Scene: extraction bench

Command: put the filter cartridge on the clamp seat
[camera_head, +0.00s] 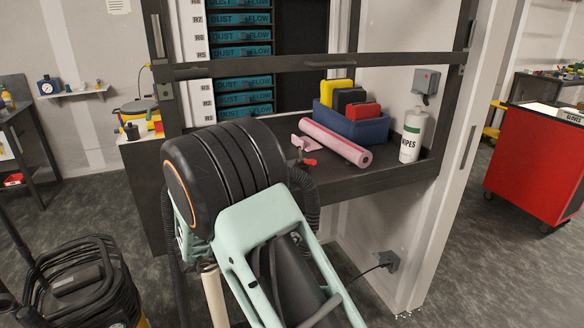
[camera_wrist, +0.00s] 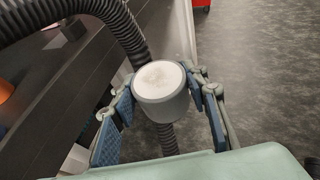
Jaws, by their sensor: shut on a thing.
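In the wrist view, a grey cylinder with a pale round top, which looks like the filter cartridge (camera_wrist: 163,92), is held between the blue-padded fingers of my gripper (camera_wrist: 164,105). Its pale end faces the camera. A dark bench surface lies to its left and floor to its right. In the head view my arm hides the gripper and the cartridge. A small part with a red handle (camera_head: 308,161) shows on the bench beside my arm; it may belong to the clamp. I cannot make out the clamp seat clearly in either view.
A ribbed black hose (camera_wrist: 125,32) passes close behind the cartridge. On the bench (camera_head: 385,178) lie a pink roll (camera_head: 335,142), a blue bin (camera_head: 352,124) with coloured items and a wipes bottle (camera_head: 412,135). A frame bar (camera_head: 350,65) crosses above. A red cart (camera_head: 535,165) stands right.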

